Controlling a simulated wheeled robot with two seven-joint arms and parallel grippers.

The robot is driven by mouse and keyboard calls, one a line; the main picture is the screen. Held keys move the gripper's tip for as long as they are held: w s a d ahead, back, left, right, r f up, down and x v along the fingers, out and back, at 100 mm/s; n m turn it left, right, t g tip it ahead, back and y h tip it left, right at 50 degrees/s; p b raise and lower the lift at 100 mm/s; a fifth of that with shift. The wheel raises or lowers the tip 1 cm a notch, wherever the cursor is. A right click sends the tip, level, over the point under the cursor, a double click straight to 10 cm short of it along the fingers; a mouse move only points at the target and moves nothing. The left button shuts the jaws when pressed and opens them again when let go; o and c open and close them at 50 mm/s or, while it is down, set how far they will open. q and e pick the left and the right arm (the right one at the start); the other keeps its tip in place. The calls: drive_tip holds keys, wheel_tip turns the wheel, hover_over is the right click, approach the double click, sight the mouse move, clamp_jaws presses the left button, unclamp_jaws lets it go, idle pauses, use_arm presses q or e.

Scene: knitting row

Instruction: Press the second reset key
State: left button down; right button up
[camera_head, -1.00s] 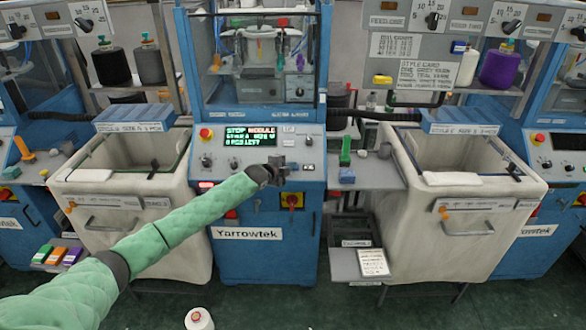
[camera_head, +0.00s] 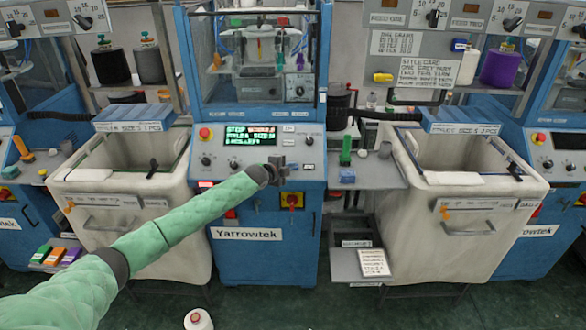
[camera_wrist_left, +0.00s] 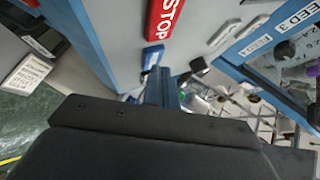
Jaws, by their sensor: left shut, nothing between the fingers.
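The control panel (camera_head: 221,148) of the middle blue machine holds a lit display (camera_head: 250,136), a red round button (camera_head: 205,133), knobs and small keys. The labels are too small for me to tell which key is the second reset key. My left gripper is shut and empty, close in front of the panel's lower right part, and hides what lies behind it. I cannot tell whether it touches a key. A red STOP label (camera_wrist_left: 165,18) shows in the left wrist view. My right gripper is not in view.
A yellow-and-red switch (camera_head: 292,201) sits below the panel. A shelf with a green bottle (camera_head: 346,150) and a blue block (camera_head: 347,176) stands to its right. Large bins (camera_head: 120,222) (camera_head: 460,220) flank the machine.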

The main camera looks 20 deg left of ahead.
use_arm(q)
drive_tip(key=shift+w+f, duration=0.1)
drive_tip(key=shift+f, duration=0.1)
idle(0.3)
drive_tip(key=shift+r, duration=0.2)
drive_tip(key=shift+s+d+r+p, duration=0.1)
drive_tip(key=shift+s+r+p, duration=0.3)
drive_tip(key=shift+s+r, duration=0.05)
idle(0.4)
drive_tip(key=s+r+p, duration=0.1)
drive_tip(key=r+p, duration=0.1)
drive_tip(key=s+d+r+p, duration=0.1)
drive_tip(key=s+r, duration=0.1)
drive_tip(key=shift+p, duration=0.4)
drive_tip(key=shift+f, duration=0.1)
idle(0.5)
